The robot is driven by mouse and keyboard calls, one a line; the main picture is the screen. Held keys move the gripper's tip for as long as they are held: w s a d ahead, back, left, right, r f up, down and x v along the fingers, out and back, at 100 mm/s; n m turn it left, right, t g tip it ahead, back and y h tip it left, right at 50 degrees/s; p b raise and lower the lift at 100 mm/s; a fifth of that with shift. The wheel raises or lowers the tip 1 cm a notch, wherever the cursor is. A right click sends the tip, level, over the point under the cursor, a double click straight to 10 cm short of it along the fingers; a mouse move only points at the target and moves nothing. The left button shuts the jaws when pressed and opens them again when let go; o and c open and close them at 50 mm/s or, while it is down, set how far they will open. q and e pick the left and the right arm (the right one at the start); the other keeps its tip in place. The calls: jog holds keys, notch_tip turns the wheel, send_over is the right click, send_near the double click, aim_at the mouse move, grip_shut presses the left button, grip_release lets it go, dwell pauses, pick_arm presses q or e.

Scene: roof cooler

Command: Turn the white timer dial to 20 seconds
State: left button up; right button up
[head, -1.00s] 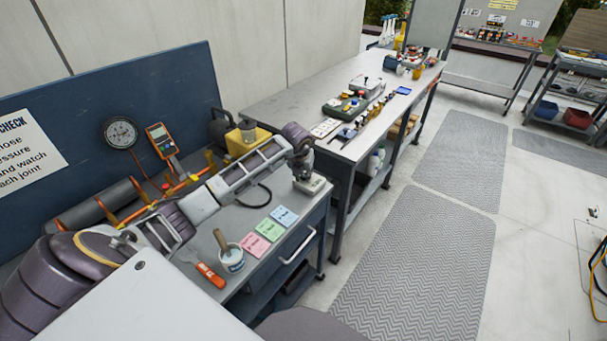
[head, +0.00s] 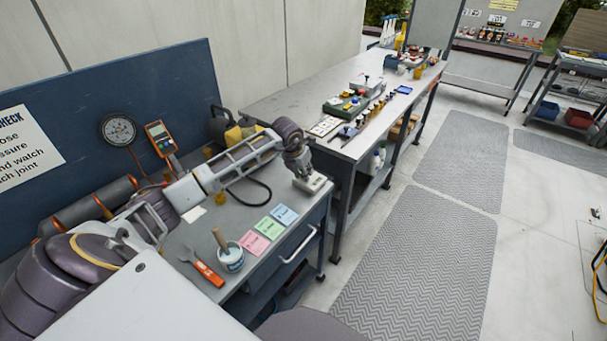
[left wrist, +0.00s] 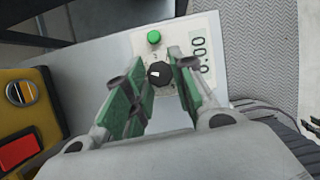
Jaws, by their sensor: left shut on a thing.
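The timer (head: 318,182) is a small pale box near the right end of the grey bench. My left gripper (head: 302,175) is over the timer, pointing down. In the left wrist view its green-padded fingers (left wrist: 160,68) stand on both sides of the dial, shut on it. My right gripper is in neither view.
Pink, green and blue cards (head: 269,228), a white cup (head: 231,258) and an orange-handled tool (head: 209,273) lie in front. A gauge (head: 118,130) and handheld meter (head: 160,138) are at the back panel.

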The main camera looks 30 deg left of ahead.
pick_arm(q)
jog(key=m+h+b, duration=0.1)
jog(key=m, duration=0.1)
jog(key=shift+a+m, duration=0.15)
jog(key=shift+m, duration=0.25)
jog(key=shift+w+m, duration=0.1)
jog(key=shift+m, duration=0.2)
jog(key=shift+a+m+h+b, duration=0.1)
jog(key=shift+m+h+b, duration=0.35)
jog(key=shift+m, duration=0.15)
jog(key=m+h+b, duration=0.1)
jog(key=m, duration=0.2)
jog(key=shift+g, duration=0.4)
jog(key=m, duration=0.2)
jog(key=shift+w+a+m+g+h+b, duration=0.1)
jog(key=shift+w+m+g+h+b, duration=0.05)
jog(key=shift+m+g+h+b, duration=0.2)
jog(key=shift+m+g+b, duration=0.25)
jog(key=shift+m+b, duration=0.05)
jog(key=shift+m, duration=0.55)
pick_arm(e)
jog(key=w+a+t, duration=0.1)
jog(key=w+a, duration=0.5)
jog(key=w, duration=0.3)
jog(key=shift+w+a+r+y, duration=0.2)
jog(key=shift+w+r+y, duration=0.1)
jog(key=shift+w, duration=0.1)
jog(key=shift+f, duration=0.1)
